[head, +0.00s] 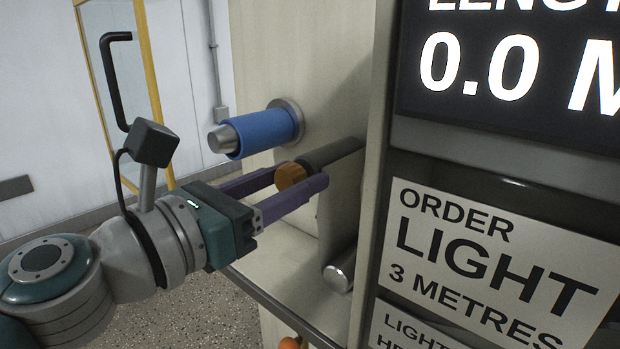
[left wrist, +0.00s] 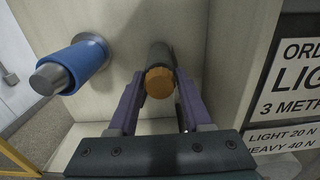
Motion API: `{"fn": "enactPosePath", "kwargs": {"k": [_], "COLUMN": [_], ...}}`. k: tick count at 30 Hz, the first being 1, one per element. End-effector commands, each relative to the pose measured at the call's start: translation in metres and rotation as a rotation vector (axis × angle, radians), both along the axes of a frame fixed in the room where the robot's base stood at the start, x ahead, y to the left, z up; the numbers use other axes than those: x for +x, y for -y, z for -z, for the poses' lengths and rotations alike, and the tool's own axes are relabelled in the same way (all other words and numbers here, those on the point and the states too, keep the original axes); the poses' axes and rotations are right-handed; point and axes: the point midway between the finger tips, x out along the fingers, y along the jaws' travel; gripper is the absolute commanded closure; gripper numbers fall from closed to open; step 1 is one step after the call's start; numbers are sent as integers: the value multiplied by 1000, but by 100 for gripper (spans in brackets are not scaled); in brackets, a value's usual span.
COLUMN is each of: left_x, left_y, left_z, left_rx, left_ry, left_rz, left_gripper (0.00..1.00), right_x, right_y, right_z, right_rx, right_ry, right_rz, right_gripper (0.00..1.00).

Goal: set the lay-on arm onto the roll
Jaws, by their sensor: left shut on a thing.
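The blue roll (head: 265,132) sits on a metal spindle that sticks out of the pale machine panel; it also shows in the left wrist view (left wrist: 82,62). Right of it and a little lower, a dark grey bar with an orange end, which looks like the lay-on arm (head: 333,153), juts from the panel. It also shows in the left wrist view (left wrist: 160,58). My left gripper (head: 300,180) is shut on its orange end (left wrist: 159,83), with one purple finger on each side. The bar and the blue roll are apart. My right gripper is out of view.
A bare metal roller (head: 341,271) sticks out lower down. A large display (head: 520,70) and an order sign (head: 490,260) reading "LIGHT 3 METRES" stand close on the right. An orange thing (head: 291,343) shows partly at the bottom. A yellow-framed door (head: 152,80) is at the back left.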

Motion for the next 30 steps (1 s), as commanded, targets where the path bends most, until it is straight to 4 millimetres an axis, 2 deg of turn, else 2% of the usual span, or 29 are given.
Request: {"fn": "enactPosePath", "kwargs": {"k": [16, 22, 27, 30], "left_x": [2, 25, 39, 42], "left_y": [-3, -33, -53, -59], "left_z": [-3, -17, -14, -14], "left_rx": [-18, -224, -360, -397], "left_ry": [-16, -165, -264, -290], "left_rz": [-1, -5, -3, -3], "left_gripper": [100, 100, 100, 100], "right_x": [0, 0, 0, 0], "right_y": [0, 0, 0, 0], "right_z": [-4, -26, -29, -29], "right_rx": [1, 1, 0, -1], "right_ry": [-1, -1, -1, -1], "right_rz": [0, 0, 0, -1], "right_gripper": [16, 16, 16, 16]}}
